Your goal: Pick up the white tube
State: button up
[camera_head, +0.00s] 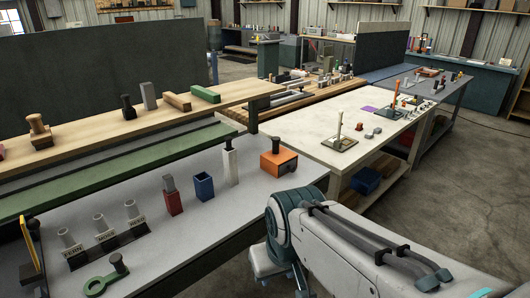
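A tall, narrow white tube (231,168) stands upright on the grey bench on the left. A dark grey piece shows at its top end. It stands between a blue open-topped box and an orange block. My arm reaches in from the lower right, with its teal joint to the right of the bench's near edge. My gripper is not visible in this view, so its opening and contents are hidden.
A red tube (173,197), a blue box (203,187) and an orange block (278,161) stand near the white tube. A rack (105,240) of grey cups and a green ring tool (104,281) lie at front left. A raised wooden shelf (105,127) runs behind.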

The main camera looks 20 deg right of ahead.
aim_at(230, 159)
jog(key=z, duration=0.65)
jog(key=i, duration=0.85)
jog(key=z, duration=0.2)
